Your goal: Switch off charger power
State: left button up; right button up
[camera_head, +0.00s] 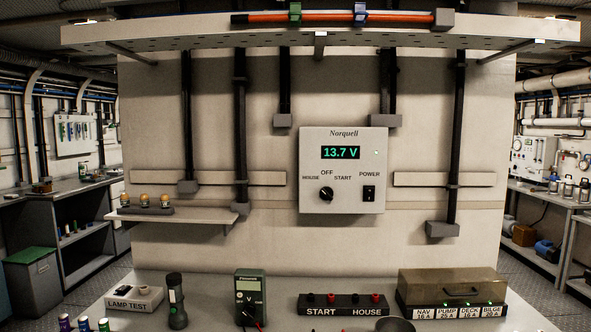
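The charger (343,203), a pale grey box labelled Norquell, is mounted on the wall in the middle of the head view. Its display (340,152) is lit and reads 13.7 V in green. A black rotary knob (326,194) sits at its lower left, among the labels HOUSE, OFF and START; its exact pointing is too small to tell. A black power switch (369,193) sits at its lower right under the label POWER; which side is pressed I cannot tell. A small pale dot is right of the display. Neither of my grippers is in view.
Below stands a bench (200,320) with a lamp test block (135,299), a torch (176,300), a green multimeter (250,297), a START/HOUSE terminal block (343,305) and a covered fuse box (453,290). An overhead shelf (220,35) juts out. The space before the charger is clear.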

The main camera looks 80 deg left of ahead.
aim_at(369, 192)
jog(key=u, duration=2.25)
jog(key=i+j, duration=0.4)
jog(key=i, duration=0.15)
jog(key=i+j, duration=0.4)
jog(key=i+j+u, duration=0.05)
jog(key=i, duration=0.05)
